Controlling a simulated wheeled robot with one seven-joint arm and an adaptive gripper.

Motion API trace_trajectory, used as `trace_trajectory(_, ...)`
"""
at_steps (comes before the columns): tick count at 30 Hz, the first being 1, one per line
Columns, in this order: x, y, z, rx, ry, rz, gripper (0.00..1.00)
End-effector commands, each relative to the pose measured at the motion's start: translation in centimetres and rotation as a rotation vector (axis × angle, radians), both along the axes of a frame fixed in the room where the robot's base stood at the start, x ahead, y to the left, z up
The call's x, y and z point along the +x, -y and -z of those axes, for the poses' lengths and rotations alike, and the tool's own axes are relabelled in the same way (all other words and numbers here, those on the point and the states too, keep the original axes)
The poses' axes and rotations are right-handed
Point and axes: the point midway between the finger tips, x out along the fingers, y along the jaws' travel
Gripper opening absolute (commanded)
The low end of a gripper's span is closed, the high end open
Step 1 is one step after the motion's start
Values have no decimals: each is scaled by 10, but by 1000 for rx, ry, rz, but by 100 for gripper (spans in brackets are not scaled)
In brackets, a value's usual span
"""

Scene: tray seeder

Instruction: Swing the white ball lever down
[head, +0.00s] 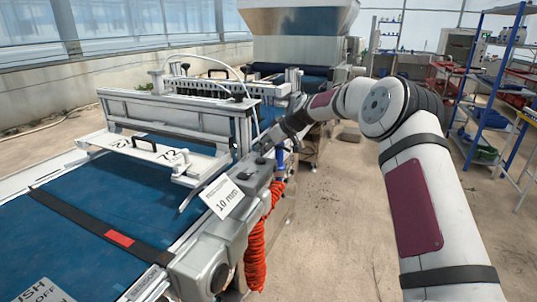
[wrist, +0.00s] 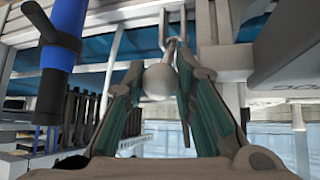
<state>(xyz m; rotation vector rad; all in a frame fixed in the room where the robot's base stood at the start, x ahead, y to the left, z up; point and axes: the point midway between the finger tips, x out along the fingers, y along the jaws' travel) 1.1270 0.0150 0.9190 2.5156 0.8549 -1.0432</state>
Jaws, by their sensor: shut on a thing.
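The white ball (wrist: 159,84) of the lever sits between the two green-padded fingers of my gripper (wrist: 160,72) in the wrist view. A short stalk (wrist: 171,46) runs from the ball to a pale forked bracket at the top of that view. The fingers are closed in on the ball from both sides. In the head view my gripper (head: 268,142) is at the right side of the seeder, just above the grey housing. The ball and lever cannot be made out there.
The seeder's blue belt (head: 100,215) lies to the left, under a white cross frame (head: 180,110). A blue cylinder (wrist: 62,35) is at the wrist view's left. Open floor (head: 345,220) lies right.

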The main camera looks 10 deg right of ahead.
Motion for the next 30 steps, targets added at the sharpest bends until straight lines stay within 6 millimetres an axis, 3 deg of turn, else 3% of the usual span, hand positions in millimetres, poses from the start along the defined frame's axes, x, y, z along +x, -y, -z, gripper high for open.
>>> trace_trajectory(23, 8, -11, -10, 12, 11, -1, 0)
trace_trajectory(24, 7, -11, -10, 12, 11, -1, 27)
trace_trajectory(26, 7, -11, -10, 12, 11, -1, 40)
trace_trajectory(27, 7, -11, -9, 12, 10, -1, 46)
trace_trajectory(30, 7, -11, -8, 11, 7, -2, 46)
